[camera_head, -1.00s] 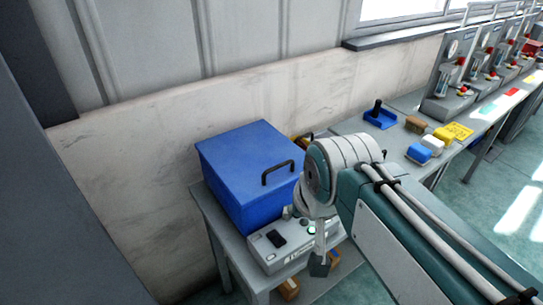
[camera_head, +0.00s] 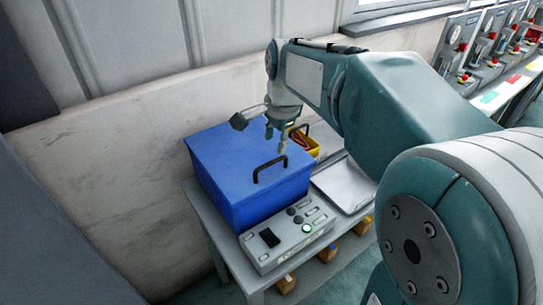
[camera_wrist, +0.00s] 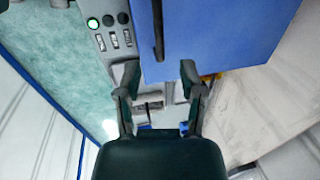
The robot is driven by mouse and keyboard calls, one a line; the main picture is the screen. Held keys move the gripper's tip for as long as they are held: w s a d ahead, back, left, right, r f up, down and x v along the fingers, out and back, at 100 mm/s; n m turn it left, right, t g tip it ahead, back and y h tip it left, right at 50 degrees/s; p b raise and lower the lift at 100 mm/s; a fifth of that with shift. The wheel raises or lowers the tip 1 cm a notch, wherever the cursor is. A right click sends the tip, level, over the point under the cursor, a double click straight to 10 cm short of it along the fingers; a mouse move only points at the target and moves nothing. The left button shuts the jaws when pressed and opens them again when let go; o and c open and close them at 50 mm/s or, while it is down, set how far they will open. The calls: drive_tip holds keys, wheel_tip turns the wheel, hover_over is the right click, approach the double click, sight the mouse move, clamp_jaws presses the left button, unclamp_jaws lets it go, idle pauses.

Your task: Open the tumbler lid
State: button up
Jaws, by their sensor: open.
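The tumbler is a blue box (camera_head: 262,208) with a flat blue lid (camera_head: 222,152), which lies closed on it. A black bar handle (camera_head: 257,171) stands at the lid's front right edge. My gripper (camera_head: 276,140) is above the lid, beyond the handle and apart from it, with its fingers spread and empty. In the wrist view, my gripper (camera_wrist: 160,74) has a finger on each side, and the dark handle (camera_wrist: 158,30) runs between and ahead of the fingertips. The blue lid (camera_wrist: 225,30) fills the upper right there.
A grey control box (camera_head: 288,238) with buttons and a lit green lamp sits before the tumbler on a grey table (camera_head: 213,233). A yellow bin (camera_head: 305,143) is behind it, and a pale flat panel (camera_head: 343,184) lies to the right. A stained wall (camera_head: 100,165) is close behind.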

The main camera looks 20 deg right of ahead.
sight(273, 162)
drive_tip(key=f, duration=0.4)
drive_tip(key=w+f, duration=0.1)
drive_tip(key=f, duration=0.1)
drive_tip(key=shift+w+a+f, duration=0.1)
drive_tip(key=shift+f, duration=0.25)
drive_tip(key=shift+c, duration=0.3)
clamp_jaws()
